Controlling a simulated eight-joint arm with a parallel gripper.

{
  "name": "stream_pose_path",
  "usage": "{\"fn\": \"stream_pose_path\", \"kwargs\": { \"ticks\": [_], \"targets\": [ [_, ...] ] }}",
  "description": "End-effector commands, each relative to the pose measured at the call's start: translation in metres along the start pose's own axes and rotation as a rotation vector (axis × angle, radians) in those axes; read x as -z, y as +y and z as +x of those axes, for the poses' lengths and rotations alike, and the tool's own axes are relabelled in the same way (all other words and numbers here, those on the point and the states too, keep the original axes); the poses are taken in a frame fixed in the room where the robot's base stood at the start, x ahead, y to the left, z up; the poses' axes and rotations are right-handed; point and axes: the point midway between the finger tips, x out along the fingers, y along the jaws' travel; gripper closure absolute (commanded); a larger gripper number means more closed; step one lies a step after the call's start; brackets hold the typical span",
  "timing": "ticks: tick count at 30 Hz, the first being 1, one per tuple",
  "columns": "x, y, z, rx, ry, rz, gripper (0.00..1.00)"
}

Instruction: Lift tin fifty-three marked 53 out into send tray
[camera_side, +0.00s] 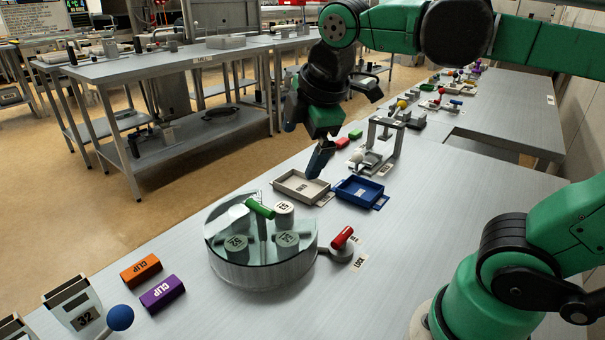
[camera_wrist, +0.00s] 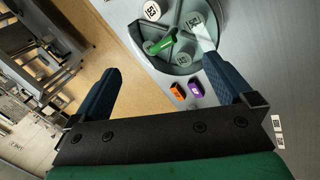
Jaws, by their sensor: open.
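A round drum (camera_side: 262,270) with a clear tinted cover and a green handle (camera_side: 260,208) stands on the bench. Several white tins sit inside. The back-right tin (camera_side: 284,207) looks brightest and seems to read 53. The front-left tin (camera_side: 236,243) and front-right tin (camera_side: 287,239) show through the cover, their numbers hard to read. The grey tray (camera_side: 301,187) behind the drum is empty; its label seems to read SEND. My gripper (camera_side: 302,150) is open and empty above and behind that tray. In the wrist view, the drum (camera_wrist: 180,69) lies beyond my open fingers (camera_wrist: 161,66).
A red lever (camera_side: 342,237) stands right of the drum, near a LOCK label. A blue tray (camera_side: 359,191) sits beside the grey one. Orange (camera_side: 141,271) and purple (camera_side: 162,293) CLIP blocks lie front left. A grey frame (camera_side: 383,140) stands behind the trays.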

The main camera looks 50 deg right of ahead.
Motion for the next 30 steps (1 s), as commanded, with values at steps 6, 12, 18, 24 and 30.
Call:
{"fn": "stream_pose_path", "kwargs": {
  "ticks": [6,12,18,24,30],
  "targets": [
    [-0.001,-0.031,0.043,-0.025,0.150,0.705,0.00],
    [-0.003,-0.048,0.063,-0.003,0.238,1.084,0.11],
    [-0.003,-0.051,0.065,0.004,0.253,1.151,0.38],
    [-0.003,-0.050,0.065,0.004,0.251,1.147,0.38],
    [-0.003,-0.047,0.067,0.027,0.239,1.136,0.38]
  ]
}}
